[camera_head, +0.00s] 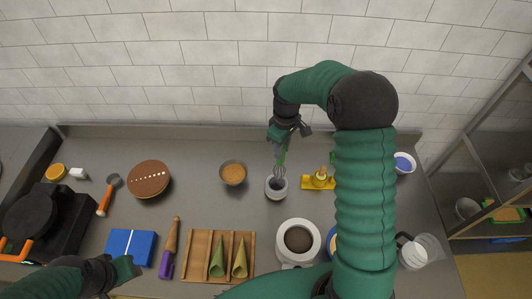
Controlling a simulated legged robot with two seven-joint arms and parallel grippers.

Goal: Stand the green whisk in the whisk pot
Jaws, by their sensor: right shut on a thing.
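The green whisk (282,156) hangs upright, wires down, from my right gripper (285,134), which is shut on its handle. The whisk pot (276,192) is a small pale grey pot with a dark mouth, on the counter directly below. The whisk's wires overlap the pot's mouth; I cannot tell how far inside they are. My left gripper (125,269) is low at the left, near the blue box, apart from the whisk and pot. Its jaw opening is unclear.
A bowl of brown stuff (233,173) stands left of the pot, and a yellow stand (318,181) right of it. A round white well (299,240) and a wooden cone rack (206,257) are in front. My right arm covers part of the counter's right side.

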